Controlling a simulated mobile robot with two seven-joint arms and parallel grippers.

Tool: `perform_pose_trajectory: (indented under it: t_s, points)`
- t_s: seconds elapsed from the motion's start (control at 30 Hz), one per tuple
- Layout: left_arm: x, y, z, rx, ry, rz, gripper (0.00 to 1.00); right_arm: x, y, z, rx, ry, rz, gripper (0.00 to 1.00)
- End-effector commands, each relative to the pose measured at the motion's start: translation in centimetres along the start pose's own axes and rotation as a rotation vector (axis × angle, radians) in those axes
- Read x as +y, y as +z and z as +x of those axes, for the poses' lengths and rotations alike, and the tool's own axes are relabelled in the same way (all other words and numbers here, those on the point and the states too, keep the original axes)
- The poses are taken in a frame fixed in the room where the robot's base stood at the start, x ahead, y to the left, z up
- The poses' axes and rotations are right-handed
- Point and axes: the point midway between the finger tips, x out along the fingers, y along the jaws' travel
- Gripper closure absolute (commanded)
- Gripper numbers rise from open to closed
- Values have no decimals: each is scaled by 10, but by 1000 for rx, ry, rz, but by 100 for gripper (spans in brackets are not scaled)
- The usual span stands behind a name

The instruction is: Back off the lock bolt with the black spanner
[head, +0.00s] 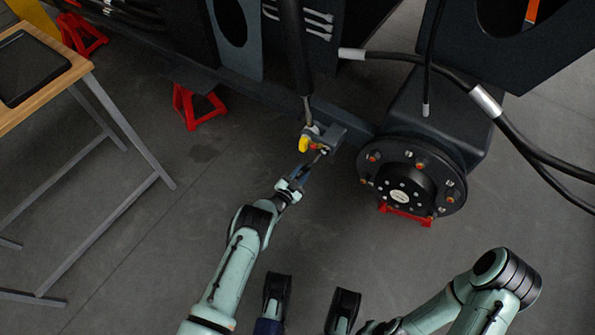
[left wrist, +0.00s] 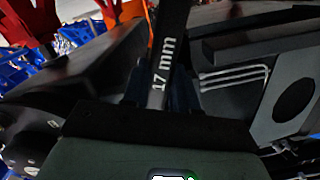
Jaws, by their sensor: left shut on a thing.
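My left gripper (head: 296,184) is shut on the black spanner (head: 317,158) and holds it up at the small dark bracket (head: 333,134) under the chassis. In the left wrist view the spanner (left wrist: 165,60) runs upward from between the fingers, with "17 mm" in white on it. Its far end is out of that view. A yellow part (head: 303,144) with orange beside it sits at the bracket, close to the spanner's tip. I cannot make out the lock bolt or whether the spanner sits on it. My right gripper (head: 310,303) is open and empty low in the head view.
A wheel hub (head: 412,180) with orange-tipped studs is right of the bracket. Black hoses (head: 460,80) hang above it. Red stands (head: 195,106) support the chassis. A wooden-topped table (head: 75,62) with a dark tray stands at the left. The floor between is clear.

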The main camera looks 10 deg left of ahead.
Motion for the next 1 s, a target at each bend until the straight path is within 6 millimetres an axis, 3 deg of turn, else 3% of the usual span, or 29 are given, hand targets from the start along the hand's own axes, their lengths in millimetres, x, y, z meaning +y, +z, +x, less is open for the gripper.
perform_pose_trajectory:
  t_s: [0.2, 0.63, 1.0]
  points:
    - [11, 0, 0, 1, 6, -76, 100, 0, 0, 0, 0, 0, 0, 57]
    - [15, -1, 0, 1, 9, -100, 100, 0, 0, 0, 0, 0, 0, 57]
    - [39, -5, 0, 0, 24, -250, 100, 0, 0, 0, 0, 0, 0, 57]
